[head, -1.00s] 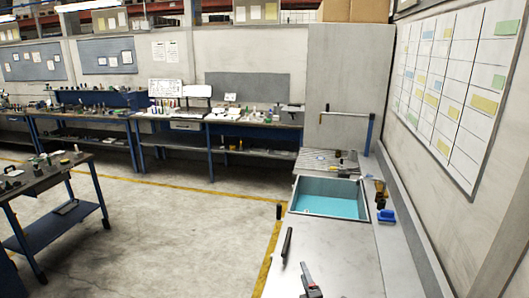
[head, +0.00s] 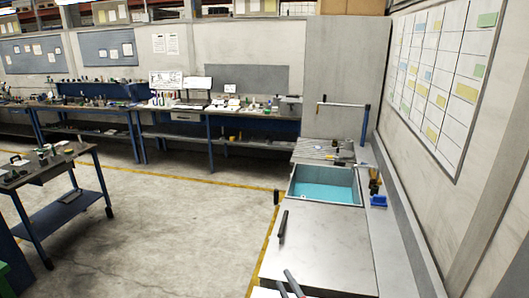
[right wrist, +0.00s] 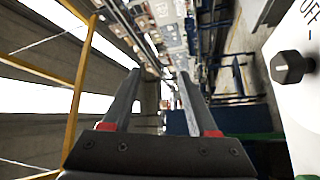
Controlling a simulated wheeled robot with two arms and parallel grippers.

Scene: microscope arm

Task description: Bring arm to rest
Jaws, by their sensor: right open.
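A blue post (head: 365,128) stands at the back right of the counter, behind the sink. A pale horizontal arm (head: 342,104) reaches left from its top, with a short end piece hanging down. My right gripper (head: 290,284) shows at the bottom edge of the head view, over the near part of the counter and well apart from the post. In the right wrist view its two fingers (right wrist: 160,95) are spread with nothing between them. A dark rod (head: 283,227) is on the counter ahead of this gripper. My left gripper is not in view.
The steel counter (head: 325,248) is mostly bare. It has a sink (head: 325,169) with a blue bottom and a blue item (head: 378,201) beside it. The floor (head: 175,225) to the left is open. A white panel (right wrist: 305,100) marked OFF, with a black knob (right wrist: 292,67), shows in the right wrist view.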

